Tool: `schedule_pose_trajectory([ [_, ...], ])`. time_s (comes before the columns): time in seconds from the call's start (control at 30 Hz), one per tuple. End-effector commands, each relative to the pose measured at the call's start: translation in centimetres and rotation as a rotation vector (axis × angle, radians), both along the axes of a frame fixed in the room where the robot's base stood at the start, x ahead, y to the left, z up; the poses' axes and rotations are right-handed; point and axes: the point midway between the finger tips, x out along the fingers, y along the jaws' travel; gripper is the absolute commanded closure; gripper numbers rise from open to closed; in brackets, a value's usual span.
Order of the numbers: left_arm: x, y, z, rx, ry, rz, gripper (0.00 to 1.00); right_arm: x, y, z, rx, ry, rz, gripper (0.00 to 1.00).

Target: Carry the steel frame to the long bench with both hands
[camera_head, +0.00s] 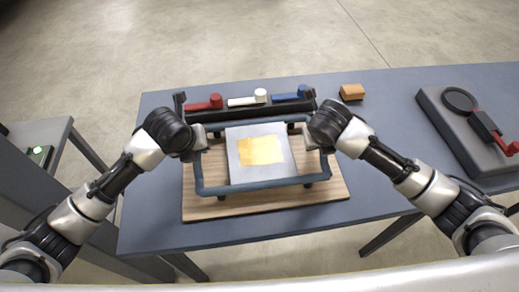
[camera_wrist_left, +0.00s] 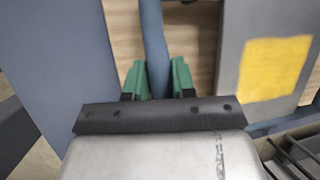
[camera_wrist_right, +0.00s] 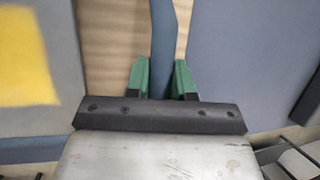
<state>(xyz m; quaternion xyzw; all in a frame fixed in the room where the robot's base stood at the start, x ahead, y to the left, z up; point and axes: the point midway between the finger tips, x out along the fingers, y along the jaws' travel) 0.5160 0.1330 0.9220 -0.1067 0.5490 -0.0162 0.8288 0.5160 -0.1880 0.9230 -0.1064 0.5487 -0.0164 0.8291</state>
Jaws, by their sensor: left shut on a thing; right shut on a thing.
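The steel frame (camera_head: 262,187) is a dark blue-grey rectangle of bars with short black feet. It is over a wooden board (camera_head: 200,207) on the long blue-grey bench (camera_head: 150,232); I cannot tell if its feet touch the board. My left gripper (camera_head: 203,143) is shut on the frame's left side bar, which runs between the green fingers in the left wrist view (camera_wrist_left: 155,80). My right gripper (camera_head: 322,140) is shut on the right side bar, also between green fingers in the right wrist view (camera_wrist_right: 162,80). A grey plate with a yellow square (camera_head: 262,150) shows inside the frame.
A dark rack (camera_head: 240,112) with red, white and blue handled items stands just behind the frame. An orange block (camera_head: 352,92) is behind on the right. A grey device with a red handle (camera_head: 460,125) sits farther right. A side table (camera_head: 50,140) stands left.

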Motion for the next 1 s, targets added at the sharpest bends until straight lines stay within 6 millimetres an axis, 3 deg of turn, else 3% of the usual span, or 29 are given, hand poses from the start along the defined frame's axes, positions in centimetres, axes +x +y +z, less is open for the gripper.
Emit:
schedule_pose_trajectory([
  [0.27, 0.1, -0.1, 1.0, -0.002, -0.007, -0.004, 1.00, 0.1, -0.1, 0.9, -0.001, -0.003, -0.001, 1.00],
  [0.73, 0.1, -0.1, 4.9, -0.003, -0.006, -0.005, 1.00, 0.1, -0.1, 4.8, -0.002, -0.002, -0.002, 1.00],
  [1.0, 0.1, -0.1, 5.3, -0.003, -0.006, -0.005, 1.00, 0.1, -0.1, 5.2, -0.002, -0.002, -0.002, 1.00],
])
